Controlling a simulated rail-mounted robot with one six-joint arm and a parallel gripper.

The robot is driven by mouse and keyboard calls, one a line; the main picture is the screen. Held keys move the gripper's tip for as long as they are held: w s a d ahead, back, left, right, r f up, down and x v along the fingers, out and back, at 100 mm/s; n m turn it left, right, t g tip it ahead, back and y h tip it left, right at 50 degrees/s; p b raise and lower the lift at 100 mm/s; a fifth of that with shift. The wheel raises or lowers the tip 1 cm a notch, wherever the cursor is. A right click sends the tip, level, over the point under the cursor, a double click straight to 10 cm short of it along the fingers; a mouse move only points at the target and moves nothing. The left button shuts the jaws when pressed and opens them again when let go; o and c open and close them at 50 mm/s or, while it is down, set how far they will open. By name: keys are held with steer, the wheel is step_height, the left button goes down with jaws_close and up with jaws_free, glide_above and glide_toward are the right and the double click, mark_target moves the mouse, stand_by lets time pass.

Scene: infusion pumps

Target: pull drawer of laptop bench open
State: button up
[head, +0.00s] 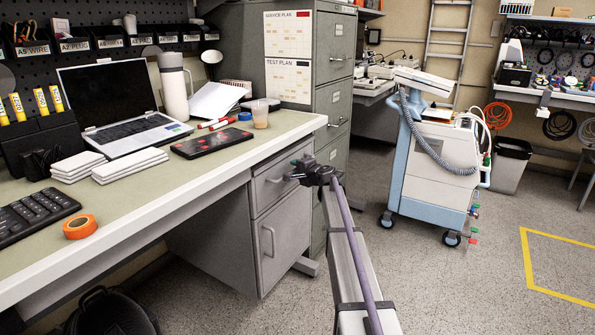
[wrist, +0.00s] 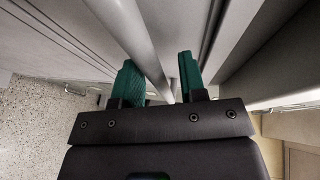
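The laptop bench (head: 235,146) runs along the left of the head view, with a laptop (head: 118,112) on top. Its grey drawer (head: 268,190) sits under the bench top, above a cupboard door (head: 280,240). The drawer front looks flush with the cabinet. My gripper (head: 292,178) is at the drawer front and hides part of the handle. In the wrist view, the round bar handle (wrist: 133,40) passes between my two green fingers (wrist: 160,80). The fingers are apart. The left finger is close to the bar, and a gap shows between the bar and the right finger.
A tall grey filing cabinet (head: 335,98) stands just behind the drawer unit. A white and blue medical cart (head: 440,160) stands at the right. The speckled floor (head: 455,285) in front of the drawer is clear apart from my arm.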

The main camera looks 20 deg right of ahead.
steer(key=shift+c, duration=0.3)
jaws_close()
steer(key=shift+s, duration=0.1)
